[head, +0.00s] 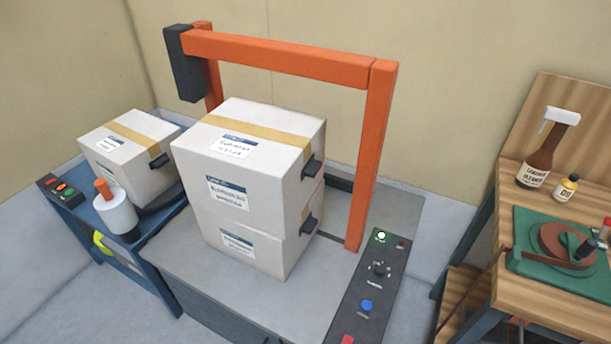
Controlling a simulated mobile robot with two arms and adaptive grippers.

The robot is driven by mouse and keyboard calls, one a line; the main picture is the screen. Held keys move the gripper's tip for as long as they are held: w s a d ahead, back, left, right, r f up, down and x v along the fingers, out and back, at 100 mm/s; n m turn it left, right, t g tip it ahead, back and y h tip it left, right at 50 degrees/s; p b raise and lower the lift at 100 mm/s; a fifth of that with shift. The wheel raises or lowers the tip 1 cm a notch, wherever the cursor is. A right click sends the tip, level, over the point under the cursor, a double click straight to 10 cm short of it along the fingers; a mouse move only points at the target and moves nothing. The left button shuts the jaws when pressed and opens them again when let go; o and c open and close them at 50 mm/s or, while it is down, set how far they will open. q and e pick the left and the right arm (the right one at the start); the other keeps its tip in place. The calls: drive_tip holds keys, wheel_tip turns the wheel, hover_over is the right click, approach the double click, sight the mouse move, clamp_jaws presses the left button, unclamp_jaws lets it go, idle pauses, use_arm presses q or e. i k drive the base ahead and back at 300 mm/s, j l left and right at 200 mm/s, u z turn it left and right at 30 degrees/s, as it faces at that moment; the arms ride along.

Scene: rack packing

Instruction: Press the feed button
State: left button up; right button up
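A strapping machine with an orange arch (375,160) stands in the middle of the head view. Its dark control panel (352,290) runs along the right front side of the grey machine top (185,255). The panel carries a lit green lamp (381,236), a black knob (379,269), a blue button (365,306) and a red button (347,340) cut by the bottom edge. The labels are too small to read, so I cannot tell which one is the feed button. Neither of my grippers is in view.
Two stacked white boxes (245,170) stand under the arch. Another white box (130,150) sits on a blue cart (150,275) at left, with a white roll (116,212) and a small button panel (62,190). A wooden bench (510,190) with bottles is at right.

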sight(365, 306)
drive_tip(key=k+l+u, duration=0.15)
drive_tip(key=l, duration=0.25)
drive_tip(key=l+u, duration=0.15)
drive_tip(key=l, duration=0.2)
drive_tip(key=k+l+u, duration=0.15)
drive_tip(key=l, duration=0.2)
drive_tip(key=k+l+u, duration=0.15)
drive_tip(key=k+l, duration=0.05)
drive_tip(key=l, duration=0.1)
